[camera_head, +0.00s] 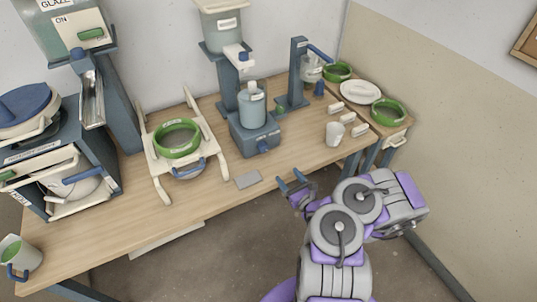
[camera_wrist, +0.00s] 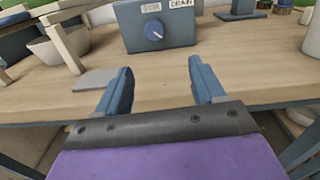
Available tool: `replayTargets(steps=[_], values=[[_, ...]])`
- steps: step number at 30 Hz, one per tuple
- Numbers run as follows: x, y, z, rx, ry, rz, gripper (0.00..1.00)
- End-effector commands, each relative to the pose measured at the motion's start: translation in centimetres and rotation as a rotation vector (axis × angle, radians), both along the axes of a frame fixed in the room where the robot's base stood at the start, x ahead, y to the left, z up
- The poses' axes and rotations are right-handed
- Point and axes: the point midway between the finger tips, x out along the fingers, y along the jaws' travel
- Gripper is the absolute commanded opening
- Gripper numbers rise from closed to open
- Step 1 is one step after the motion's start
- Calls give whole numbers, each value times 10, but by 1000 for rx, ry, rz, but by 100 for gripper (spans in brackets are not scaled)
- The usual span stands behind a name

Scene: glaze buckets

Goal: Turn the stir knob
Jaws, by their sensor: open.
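The stir knob (camera_wrist: 154,30) is a round blue knob on the front of a blue-grey box (camera_wrist: 178,40). Labels reading STIR and DRAIN sit above it. In the head view the box (camera_head: 254,137) stands at the middle of the bench with a labelled jar (camera_head: 252,110) on it, and the knob (camera_head: 264,149) shows on its front. My gripper (camera_head: 291,181) is open and empty, in front of the bench's front edge and apart from the knob. In the wrist view my gripper (camera_wrist: 163,88) has its two blue fingers spread, with the knob beyond and between them, slightly left of centre.
A flat grey plate (camera_head: 248,180) lies near the bench's front edge, left of my gripper. A wooden stand with a green ring (camera_head: 177,138) is left of the box. A white cup (camera_head: 334,133) stands to the right. The bench top (camera_head: 215,195) before the box is mostly clear.

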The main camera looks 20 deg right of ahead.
Motion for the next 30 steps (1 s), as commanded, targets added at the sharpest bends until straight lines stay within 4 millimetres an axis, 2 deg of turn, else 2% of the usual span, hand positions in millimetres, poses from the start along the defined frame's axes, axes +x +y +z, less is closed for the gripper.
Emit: replayTargets(steps=[6,18,24,30], values=[[42,12,0,-9,-5,8,69],[118,10,-1,-4,-5,6,69],[142,11,0,-5,-3,4,69],[150,14,2,-4,-4,2,69]])
